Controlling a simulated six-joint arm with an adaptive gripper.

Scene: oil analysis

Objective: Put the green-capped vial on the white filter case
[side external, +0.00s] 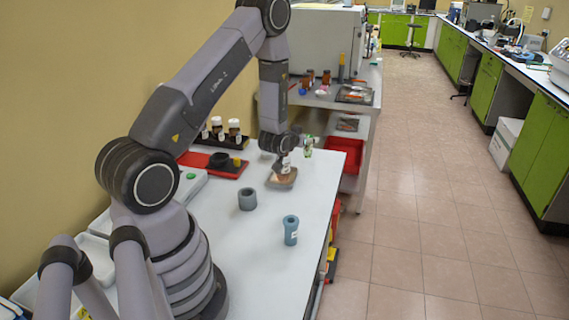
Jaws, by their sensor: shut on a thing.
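The green-capped vial (308,147) shows as a small pale, green-topped shape at the right side of my wrist, above the far part of the white table. My gripper (299,144) is small and dark here; it appears shut on the vial, and its fingers are hard to make out. Below my wrist a pale, flat case (283,182) lies on the table, with a brownish thing with a white label over it. This may be the white filter case, but I cannot tell for sure. The vial appears apart from it, to its upper right.
A grey ring-shaped holder (247,200) and a blue-grey cylinder (290,230) stand on the table (225,255). Brown bottles with white caps (234,131) stand at the back left, near a red and black tray (228,171). A red bin (347,153) is beyond the table. The front middle is clear.

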